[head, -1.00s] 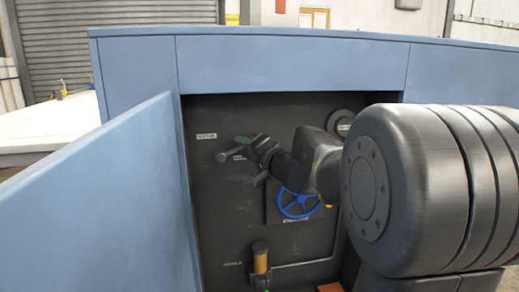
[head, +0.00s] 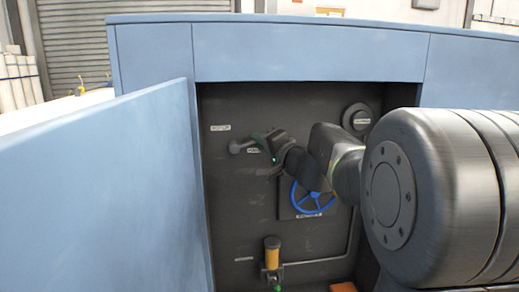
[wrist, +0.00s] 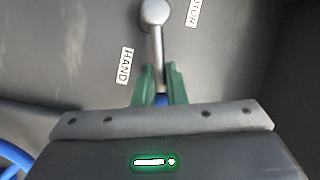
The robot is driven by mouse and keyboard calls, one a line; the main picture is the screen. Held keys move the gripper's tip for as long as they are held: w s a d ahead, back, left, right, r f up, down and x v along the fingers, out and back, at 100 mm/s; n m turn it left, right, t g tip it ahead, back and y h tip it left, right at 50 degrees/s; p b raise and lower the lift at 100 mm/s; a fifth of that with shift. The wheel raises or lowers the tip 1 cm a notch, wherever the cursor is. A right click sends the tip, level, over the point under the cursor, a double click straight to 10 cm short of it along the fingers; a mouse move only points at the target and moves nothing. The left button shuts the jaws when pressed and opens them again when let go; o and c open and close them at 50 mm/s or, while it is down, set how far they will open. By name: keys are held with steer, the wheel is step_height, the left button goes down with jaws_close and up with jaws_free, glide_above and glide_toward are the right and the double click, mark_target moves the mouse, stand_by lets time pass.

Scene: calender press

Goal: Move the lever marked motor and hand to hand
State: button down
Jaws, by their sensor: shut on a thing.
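The lever is silver with a round hub (wrist: 155,12), and its shaft (wrist: 157,45) points down in the wrist view between my green fingers. My gripper (wrist: 162,88) is shut on the lever's outer part; a bit of blue shows between the fingers. The HAND label (wrist: 125,65) is left of the shaft, close to the fingers. The MOTOR label (wrist: 193,12) is cut off at upper right. In the head view the lever (head: 240,147) points right from its hub, with my gripper (head: 264,144) at its end. A label (head: 220,127) lies above left of it.
The dark panel sits in a recess of the blue cabinet (head: 310,55). The open blue door (head: 100,190) stands at left. A blue handwheel (head: 305,200) is below my arm. A yellow-topped fitting (head: 272,250) with a pipe is lower down. A round knob (head: 357,117) is at upper right.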

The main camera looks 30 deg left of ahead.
steer(key=f+m+b, duration=0.1)
steer(key=b, duration=0.2)
steer(key=shift+f+m+t+y, duration=0.15)
steer(key=shift+m+t+y, duration=0.15)
steer(key=c, duration=1.5)
jaws_free()
steer(key=shift+w+d, duration=0.1)
steer(key=p+v, duration=0.1)
steer(key=v, duration=1.3)
